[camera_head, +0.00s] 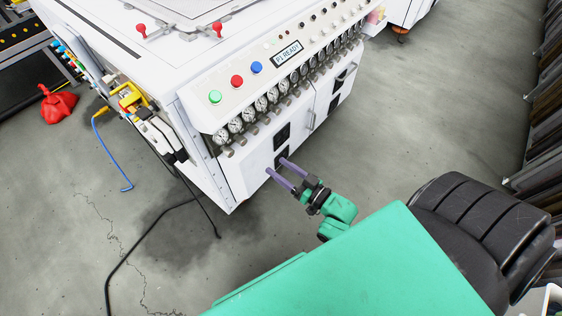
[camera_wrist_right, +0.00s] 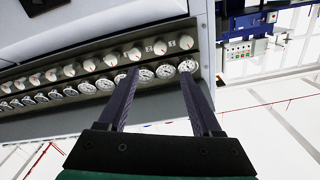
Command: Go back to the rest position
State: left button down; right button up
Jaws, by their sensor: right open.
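My right gripper (camera_head: 277,169) is open and empty in the head view, with its two purple fingers apart. It is in front of the lower front of a white machine (camera_head: 250,165), below the row of gauges; I cannot tell whether it touches the panel. In the right wrist view the gripper (camera_wrist_right: 158,82) has its two dark fingers spread, with gauges and knobs showing behind and between them. My left gripper is not in view.
The machine front carries green (camera_head: 215,97), red (camera_head: 237,81) and blue (camera_head: 257,67) buttons, and a display (camera_head: 287,54). A black cable (camera_head: 128,252) and a blue hose (camera_head: 110,155) lie on the floor. A red object (camera_head: 58,104) lies at left. Floor right of the machine is clear.

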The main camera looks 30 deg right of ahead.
dwell(0.4)
jog(key=s+d+f+g+h, duration=0.25)
jog(key=s+f, duration=0.25)
jog(key=f, duration=0.4)
jog(key=s+d+f+n+g+h, duration=0.15)
jog(key=s+f+g, duration=0.35)
jog(key=f, duration=0.5)
jog(key=s+d+f+m+g+h, duration=0.1)
jog(key=s+d+f+g+h, duration=0.15)
jog(key=s+f, duration=0.5)
jog(key=s+f+n+g, duration=0.1)
jog(key=s+f+g, duration=0.5)
jog(key=s, duration=0.5)
notch_tip(320, 180, up, 12)
jog(key=p, duration=1.3)
jog(key=shift+s+r+p, duration=0.25)
jog(key=shift+s+p, duration=0.05)
jog(key=shift+p, duration=0.1)
